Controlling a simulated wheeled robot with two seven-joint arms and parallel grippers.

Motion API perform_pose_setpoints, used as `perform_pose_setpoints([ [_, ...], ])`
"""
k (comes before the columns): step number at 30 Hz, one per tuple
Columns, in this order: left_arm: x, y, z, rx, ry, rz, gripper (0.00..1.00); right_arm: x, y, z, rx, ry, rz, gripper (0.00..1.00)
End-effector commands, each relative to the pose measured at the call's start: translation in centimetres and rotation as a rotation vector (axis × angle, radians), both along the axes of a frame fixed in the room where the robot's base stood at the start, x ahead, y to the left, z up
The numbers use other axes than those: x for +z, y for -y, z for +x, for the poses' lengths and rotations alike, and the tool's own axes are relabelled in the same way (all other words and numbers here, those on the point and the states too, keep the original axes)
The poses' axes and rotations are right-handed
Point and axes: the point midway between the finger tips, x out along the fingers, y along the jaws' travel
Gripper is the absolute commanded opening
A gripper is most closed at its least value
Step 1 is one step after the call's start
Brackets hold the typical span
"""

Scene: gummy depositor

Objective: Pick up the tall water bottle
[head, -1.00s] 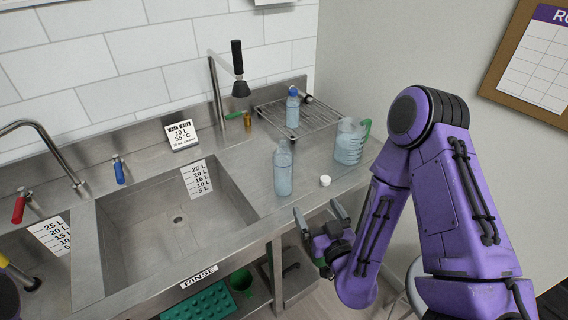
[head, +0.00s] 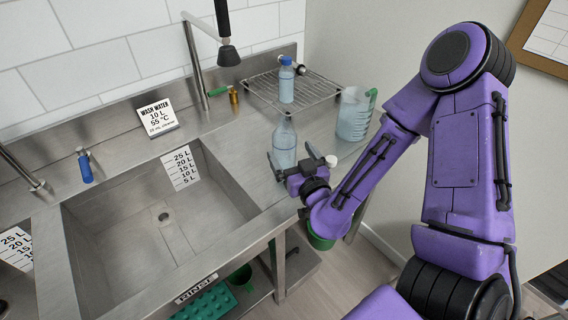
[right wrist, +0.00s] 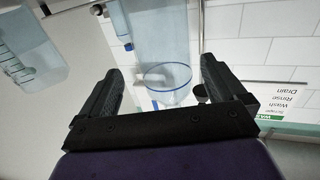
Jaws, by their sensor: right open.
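The tall water bottle (head: 284,143) is clear with pale blue water and stands upright on the steel counter, right of the sink basin. My right gripper (head: 291,157) is open in front of it, its fingers to either side of the bottle's lower part in the head view. In the right wrist view, which is upside down, the bottle (right wrist: 160,35) shows between the open fingers (right wrist: 161,70). I cannot tell whether they touch it. The gripper hides part of the bottle's base in the head view. My left gripper is not in view.
A shorter blue-capped bottle (head: 286,84) stands on the wire rack (head: 318,92) behind. A green-handled jug (head: 353,116) stands to the right, and a small white cap (head: 331,161) lies by the gripper. The sink basin (head: 130,215) is on the left.

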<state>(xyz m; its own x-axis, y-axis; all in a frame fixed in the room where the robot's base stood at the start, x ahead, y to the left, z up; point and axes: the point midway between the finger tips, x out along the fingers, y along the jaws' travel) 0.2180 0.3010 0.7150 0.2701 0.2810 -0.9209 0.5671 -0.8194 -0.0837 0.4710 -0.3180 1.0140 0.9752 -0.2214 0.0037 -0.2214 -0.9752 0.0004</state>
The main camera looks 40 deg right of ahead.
Motion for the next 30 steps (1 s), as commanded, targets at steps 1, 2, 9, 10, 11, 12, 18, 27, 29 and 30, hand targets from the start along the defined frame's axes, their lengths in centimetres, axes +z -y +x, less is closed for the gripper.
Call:
perform_pose_setpoints([
  [1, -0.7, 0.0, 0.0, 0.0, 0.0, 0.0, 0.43, -0.2, 0.0, 0.2, 0.001, 0.002, 0.002, 0.97],
  [2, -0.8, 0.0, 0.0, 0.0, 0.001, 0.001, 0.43, -0.2, 0.0, 0.4, 0.002, 0.0, 0.002, 0.97],
  [9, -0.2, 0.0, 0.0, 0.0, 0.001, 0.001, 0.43, 0.5, 0.4, 4.0, 0.002, -0.004, 0.004, 0.97],
  [10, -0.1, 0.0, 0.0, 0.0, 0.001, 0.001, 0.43, 0.4, 0.4, 4.5, 0.004, -0.003, 0.004, 0.97],
  [11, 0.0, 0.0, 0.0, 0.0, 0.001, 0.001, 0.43, 0.4, 0.5, 4.9, 0.005, -0.003, 0.004, 0.97],
  [12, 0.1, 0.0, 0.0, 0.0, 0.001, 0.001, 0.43, 0.3, 0.6, 5.2, 0.005, -0.003, 0.003, 0.97],
  [18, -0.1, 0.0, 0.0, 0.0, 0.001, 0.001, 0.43, 0.2, 0.6, 5.6, 0.007, -0.001, 0.003, 0.97],
  [27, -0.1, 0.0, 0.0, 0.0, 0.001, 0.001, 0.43, 0.2, 0.5, 5.6, 0.008, -0.002, 0.002, 0.38],
  [29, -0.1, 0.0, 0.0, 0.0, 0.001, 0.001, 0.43, 0.2, 0.5, 5.6, 0.008, -0.002, 0.002, 0.38],
  [30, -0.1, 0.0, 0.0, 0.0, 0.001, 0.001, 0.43, 0.2, 0.5, 5.6, 0.008, -0.002, 0.002, 0.38],
])
